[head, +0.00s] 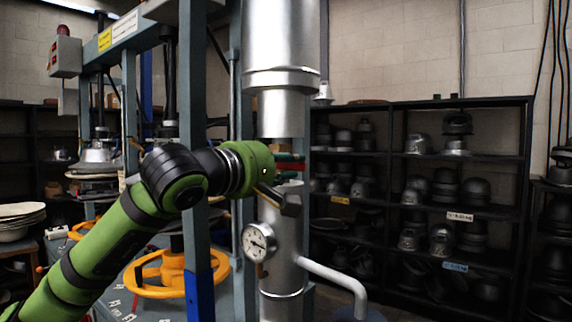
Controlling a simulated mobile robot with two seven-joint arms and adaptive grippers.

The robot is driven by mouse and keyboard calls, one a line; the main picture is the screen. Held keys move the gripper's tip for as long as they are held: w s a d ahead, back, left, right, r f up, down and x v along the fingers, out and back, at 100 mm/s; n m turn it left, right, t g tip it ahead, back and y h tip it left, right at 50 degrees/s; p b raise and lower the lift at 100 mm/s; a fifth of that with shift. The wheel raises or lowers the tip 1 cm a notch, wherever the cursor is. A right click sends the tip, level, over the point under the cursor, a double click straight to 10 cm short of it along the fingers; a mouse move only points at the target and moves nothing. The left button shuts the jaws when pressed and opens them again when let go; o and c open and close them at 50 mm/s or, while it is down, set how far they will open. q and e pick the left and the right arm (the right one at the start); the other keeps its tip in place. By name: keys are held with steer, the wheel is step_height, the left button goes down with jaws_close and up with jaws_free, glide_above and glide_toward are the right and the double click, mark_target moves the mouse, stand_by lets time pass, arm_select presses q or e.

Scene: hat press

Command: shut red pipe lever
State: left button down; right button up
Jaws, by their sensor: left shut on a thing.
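The red pipe lever (290,157) shows as a short red strip on the silver vertical pipe (281,102), just right of my green wrist. My left gripper (287,188) is at the pipe at the lever's height, below the wide upper section. It is shut on the lever, though my wrist hides most of the grip and part of the lever. The lever's exact angle is hard to tell. My right gripper is not in view.
A round pressure gauge (258,242) sits on the pipe just below my gripper. A yellow handwheel (172,275) is lower left. Dark shelves (420,103) with metal hat moulds stand behind, right.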

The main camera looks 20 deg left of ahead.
arm_select(q)
steer(key=shift+f, duration=0.1)
steer(key=c, duration=1)
jaws_free()
steer(key=v, duration=1.2)
